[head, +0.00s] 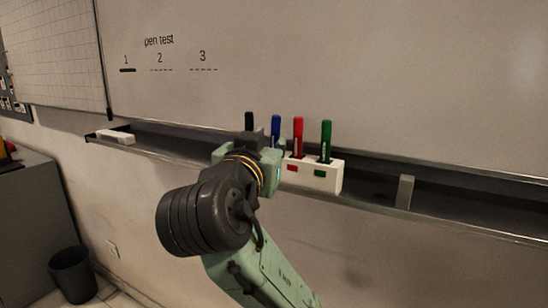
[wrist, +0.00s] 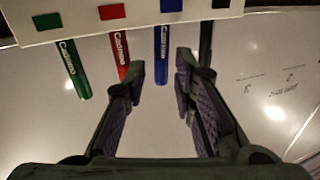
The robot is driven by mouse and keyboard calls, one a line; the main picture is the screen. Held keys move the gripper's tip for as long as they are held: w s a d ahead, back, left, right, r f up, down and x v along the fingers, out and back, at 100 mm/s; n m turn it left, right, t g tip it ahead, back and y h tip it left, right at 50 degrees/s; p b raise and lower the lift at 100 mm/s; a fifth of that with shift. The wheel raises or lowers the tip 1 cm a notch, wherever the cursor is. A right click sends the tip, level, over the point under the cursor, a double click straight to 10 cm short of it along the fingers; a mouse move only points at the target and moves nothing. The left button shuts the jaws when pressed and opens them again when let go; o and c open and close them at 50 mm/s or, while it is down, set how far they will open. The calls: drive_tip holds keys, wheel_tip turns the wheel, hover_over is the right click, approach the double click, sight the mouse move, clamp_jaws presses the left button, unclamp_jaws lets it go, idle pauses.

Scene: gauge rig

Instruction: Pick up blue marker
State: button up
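The blue marker (head: 276,128) stands upright in a white holder (head: 322,174) on the whiteboard tray, between the black marker (head: 249,121) and the red marker (head: 298,136). In the wrist view the blue marker (wrist: 162,55) hangs between the two open fingers, with its tip end near the fingertips and not touched by them. My gripper (wrist: 160,75) is open and empty. In the head view my wrist hides the left part of the holder, and my fingers cannot be made out clearly there.
The green marker (head: 326,140) stands at the holder's right end. In the wrist view the red marker (wrist: 115,45) is close to the left finger and the black marker (wrist: 206,45) is close to the right finger. An eraser (head: 115,137) lies on the tray (head: 460,215) at left.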

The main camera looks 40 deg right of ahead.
sight(275, 132)
drive_tip(key=x, duration=0.2)
drive_tip(key=p+x, duration=0.1)
drive_tip(key=x, duration=0.1)
drive_tip(key=p+x, duration=0.1)
drive_tip(key=x, duration=0.1)
drive_tip(key=shift+r, duration=0.4)
drive_tip(key=shift+w+d+f, duration=0.1)
drive_tip(key=shift+w+d, duration=0.2)
drive_tip(key=shift+w, duration=0.05)
drive_tip(key=shift+c, duration=0.4)
clamp_jaws()
